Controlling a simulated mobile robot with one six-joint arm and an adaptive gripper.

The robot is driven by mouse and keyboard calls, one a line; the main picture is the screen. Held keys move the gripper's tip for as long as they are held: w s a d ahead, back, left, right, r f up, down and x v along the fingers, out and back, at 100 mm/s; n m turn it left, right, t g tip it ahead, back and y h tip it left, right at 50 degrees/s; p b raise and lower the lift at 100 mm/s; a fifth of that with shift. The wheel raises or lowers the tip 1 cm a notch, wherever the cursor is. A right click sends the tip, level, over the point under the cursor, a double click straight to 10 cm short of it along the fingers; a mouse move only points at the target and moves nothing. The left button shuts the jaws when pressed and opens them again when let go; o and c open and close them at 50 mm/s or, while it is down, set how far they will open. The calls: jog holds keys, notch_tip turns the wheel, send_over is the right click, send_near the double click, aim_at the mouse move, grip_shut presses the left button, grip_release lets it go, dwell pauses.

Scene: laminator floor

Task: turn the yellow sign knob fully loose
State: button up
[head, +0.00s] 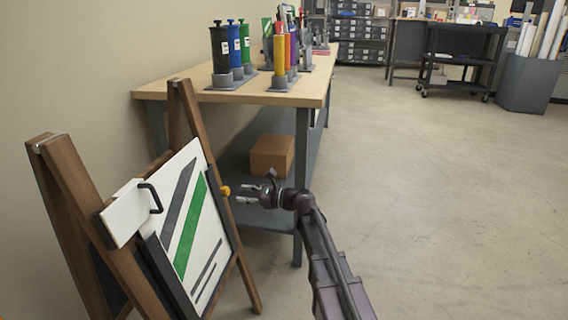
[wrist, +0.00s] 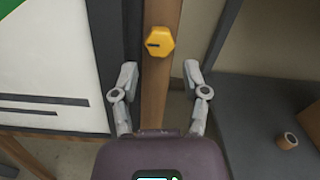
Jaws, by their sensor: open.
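The yellow sign knob (head: 225,190) sits on the right wooden leg of the sign stand in the head view. In the wrist view the knob (wrist: 159,42) is a yellow hexagon with a short dark mark, on the wooden post. My gripper (head: 246,194) is to the right of the knob in the head view, apart from it. In the wrist view my gripper (wrist: 161,78) is open and empty, its two fingers either side of the post and below the knob. The sign board (head: 190,225) is white with green and dark stripes.
A workbench (head: 175,92) with coloured cylinders on grey bases stands behind the sign. A cardboard box (head: 272,155) lies on its lower shelf. A bench leg (head: 301,200) is close to my arm. Open floor (head: 430,200) lies to the right.

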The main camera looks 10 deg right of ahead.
jog(key=v, duration=0.9)
jog(key=s+r+n+g+h+p, duration=0.1)
jog(key=s+r+n+h+p, duration=0.2)
jog(key=r+p, duration=0.3)
jog(key=s+d+r+n+g+h+p, duration=0.1)
jog(key=s+r+n+h+p, duration=0.3)
jog(key=p, duration=1.3)
jog(key=s+r+n+g+h+p, duration=0.3)
jog(key=s+r+n+p, duration=0.3)
jog(key=r+p, duration=0.3)
jog(key=p, duration=0.2)
jog(key=shift+s+d+h+p, duration=0.2)
jog(key=shift+d+h+p, duration=0.1)
jog(key=shift+d+p, duration=0.05)
jog(key=shift+r, duration=0.1)
dwell(0.8)
